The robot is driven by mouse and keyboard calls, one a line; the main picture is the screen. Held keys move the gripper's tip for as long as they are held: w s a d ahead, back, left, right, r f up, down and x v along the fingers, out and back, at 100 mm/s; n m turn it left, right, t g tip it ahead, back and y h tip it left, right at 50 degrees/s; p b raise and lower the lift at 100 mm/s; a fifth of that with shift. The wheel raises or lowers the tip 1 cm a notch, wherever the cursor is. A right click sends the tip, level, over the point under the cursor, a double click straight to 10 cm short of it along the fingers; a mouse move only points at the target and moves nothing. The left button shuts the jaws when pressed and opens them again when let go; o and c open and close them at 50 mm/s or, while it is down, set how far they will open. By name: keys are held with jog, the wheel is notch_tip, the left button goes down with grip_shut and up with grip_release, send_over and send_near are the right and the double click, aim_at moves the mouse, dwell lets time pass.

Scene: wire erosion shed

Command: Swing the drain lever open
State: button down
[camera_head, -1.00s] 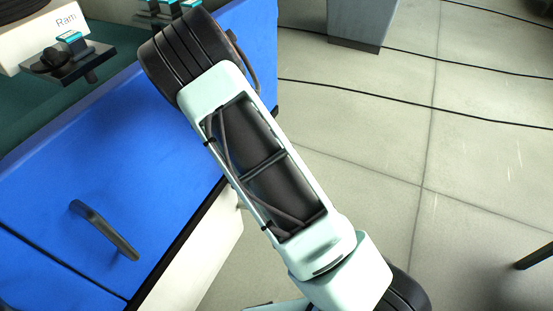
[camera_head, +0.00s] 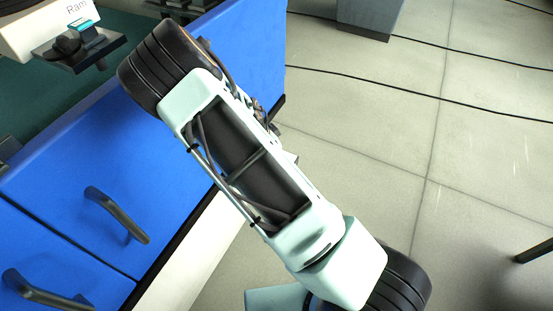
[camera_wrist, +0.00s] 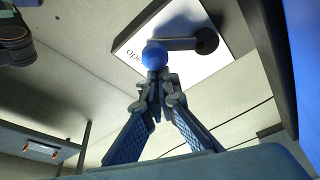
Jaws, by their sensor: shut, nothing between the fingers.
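In the wrist view, the drain lever is a dark arm (camera_wrist: 181,44) with a blue ball knob (camera_wrist: 154,56) at its left end and a round dark pivot (camera_wrist: 206,41) at its right end. It lies in front of a white label plate (camera_wrist: 200,65), on which part of a word starting "ope" shows. My gripper (camera_wrist: 158,82) is shut and empty. Its fingertips are just below the blue knob in the picture; I cannot tell whether they touch it. In the head view my arm shows, while the lever and my gripper are not seen.
In the head view, a blue cabinet (camera_head: 185,150) with dark bar handles (camera_head: 118,215) stands at the left. A black clamp fixture (camera_head: 78,45) sits above it. Black cables (camera_head: 420,92) cross the tiled floor. A grey pedestal (camera_head: 368,18) stands at the back. The floor at right is mostly clear.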

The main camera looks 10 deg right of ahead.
jog(key=shift+a, duration=0.1)
jog(key=shift+w+d, duration=0.1)
jog(key=shift+d, duration=0.25)
jog(key=d, duration=0.1)
jog(key=w+d+b, duration=0.1)
jog(key=d, duration=0.1)
jog(key=shift+w+f, duration=0.1)
jog(key=shift+w, duration=0.05)
jog(key=p+v, duration=0.1)
jog(key=v, duration=0.9)
jog(key=shift+w, duration=0.1)
